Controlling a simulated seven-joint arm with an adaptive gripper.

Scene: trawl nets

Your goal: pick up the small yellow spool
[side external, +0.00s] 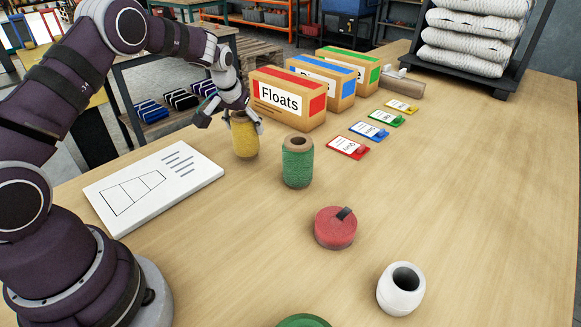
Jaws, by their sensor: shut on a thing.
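The small yellow spool (246,143) stands upright on the wooden table, left of the green spool. My gripper (240,121) reaches down over it from above, its fingers shut on the top of the spool. The spool's upper rim is partly hidden by the fingers. I cannot tell whether its base touches the table or is slightly raised.
A green spool (297,162) stands close on the right. Cardboard boxes, one marked Floats (287,100), stand just behind. A white board (153,187) lies at left. A red round object (335,228) and white pot (400,289) are nearer.

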